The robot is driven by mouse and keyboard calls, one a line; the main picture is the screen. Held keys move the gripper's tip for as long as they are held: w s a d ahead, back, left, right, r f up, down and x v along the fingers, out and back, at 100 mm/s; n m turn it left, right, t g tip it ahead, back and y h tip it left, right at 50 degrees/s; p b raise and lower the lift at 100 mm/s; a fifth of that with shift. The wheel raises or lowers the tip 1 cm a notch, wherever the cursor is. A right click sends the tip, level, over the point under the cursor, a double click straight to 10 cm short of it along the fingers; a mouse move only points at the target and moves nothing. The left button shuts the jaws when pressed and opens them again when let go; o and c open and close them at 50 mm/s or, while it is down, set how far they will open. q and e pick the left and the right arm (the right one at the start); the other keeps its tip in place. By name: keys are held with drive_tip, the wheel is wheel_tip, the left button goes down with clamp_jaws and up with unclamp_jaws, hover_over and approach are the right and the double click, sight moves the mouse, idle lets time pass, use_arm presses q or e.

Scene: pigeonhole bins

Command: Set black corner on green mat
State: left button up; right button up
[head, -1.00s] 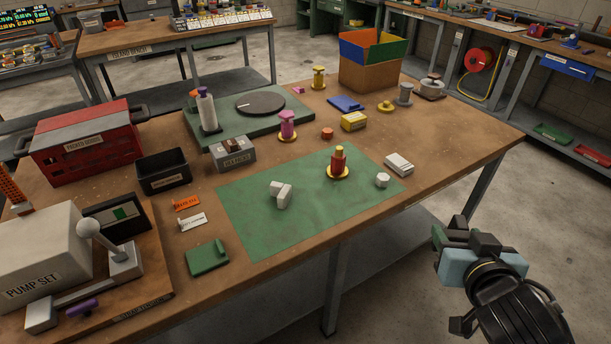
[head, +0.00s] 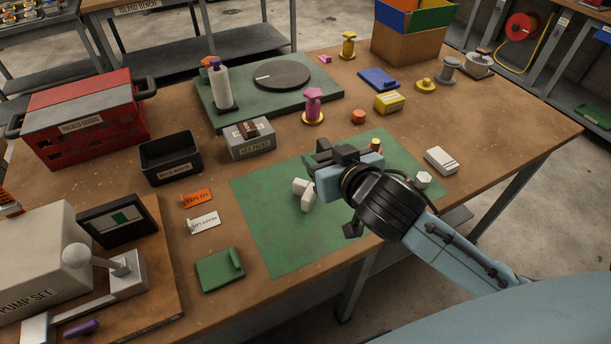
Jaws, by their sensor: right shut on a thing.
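The green mat (head: 272,232) lies flat on the front middle of the workbench. My right gripper (head: 344,155) is over the mat's right half, shut on a small dark piece (head: 346,153) that looks like the black corner. The dark fingers and the dark piece blend together, so its exact shape is hard to tell. I cannot tell whether it touches the mat. A white angled piece (head: 304,193) lies on the mat just left of the gripper. My left gripper is not in view.
A white nut-like piece (head: 423,179) is at the mat's right edge. A white box (head: 441,160) lies right of it. The mat's left and front parts are clear.

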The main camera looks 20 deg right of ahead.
drive_tip(key=w+d+f+n+y+b, duration=0.1)
drive_tip(key=d+f+y, duration=0.1)
drive_tip(key=d+f, duration=0.1)
drive_tip(key=w+d+f+n+g+y+b, duration=0.1)
drive_tip(key=d+f+n+y, duration=0.1)
drive_tip(key=d+f, duration=0.2)
drive_tip(key=w+d+f+n+y+b, duration=0.1)
drive_tip(key=w+d+f+n+y, duration=0.1)
drive_tip(key=d+f, duration=0.1)
drive_tip(key=shift+w+d+f+b, duration=0.1)
drive_tip(key=shift+d+f+b, duration=0.05)
drive_tip(key=shift+d, duration=0.3)
drive_tip(key=shift+d+f+b, duration=0.1)
drive_tip(key=shift+d+b, duration=0.05)
drive_tip(key=shift+d, duration=0.25)
drive_tip(key=shift+f+b, duration=0.45)
drive_tip(key=shift+f, duration=1.7)
drive_tip(key=shift+f+g, duration=0.1)
drive_tip(key=shift+g, duration=0.2)
drive_tip(key=o, duration=0.9)
drive_tip(key=shift+o, duration=0.2)
drive_tip(key=v, duration=1.2)
